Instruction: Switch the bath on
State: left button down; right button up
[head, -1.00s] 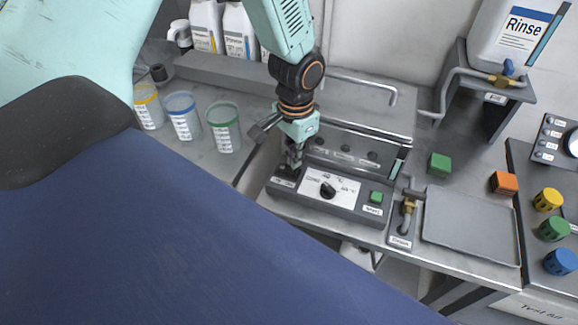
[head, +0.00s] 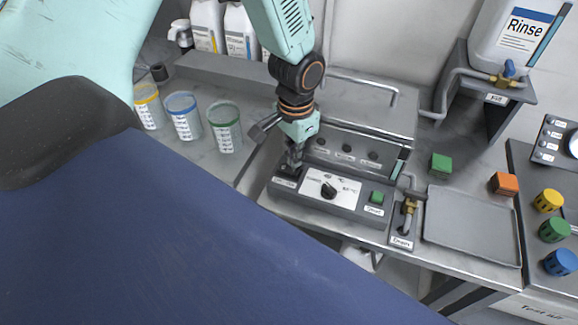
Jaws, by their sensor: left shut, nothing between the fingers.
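The bath (head: 345,117) is a grey metal unit on the bench with a sloped front panel. Its panel has a white dial plate with a black knob (head: 328,190) and a green button (head: 376,197) above a small label. My left gripper (head: 290,168) points down at the left end of the panel, over a spot with a small label (head: 285,183). It is shut with nothing between its fingers. The fingertips hide whatever control sits there, and I cannot tell whether they touch it. My right gripper is not in view.
Three lidded cups (head: 224,127) stand left of the bath. A drain valve (head: 408,207) and a grey tray (head: 470,226) are at its right, with green (head: 440,166) and orange (head: 503,183) blocks behind. A rinse canister (head: 512,40) stands back right. A blue surface (head: 170,235) fills the front left.

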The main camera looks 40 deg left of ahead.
aim_at(295, 170)
pick_arm(q)
jog(key=shift+d+f, duration=0.1)
jog(key=shift+f, duration=0.05)
jog(key=shift+f+b, duration=0.55)
jog(key=shift+f, duration=0.35)
dwell(0.6)
jog(key=shift+r, duration=0.1)
notch_tip(295, 170, up, 7)
jog(key=p, duration=0.7)
dwell(0.3)
dwell(0.3)
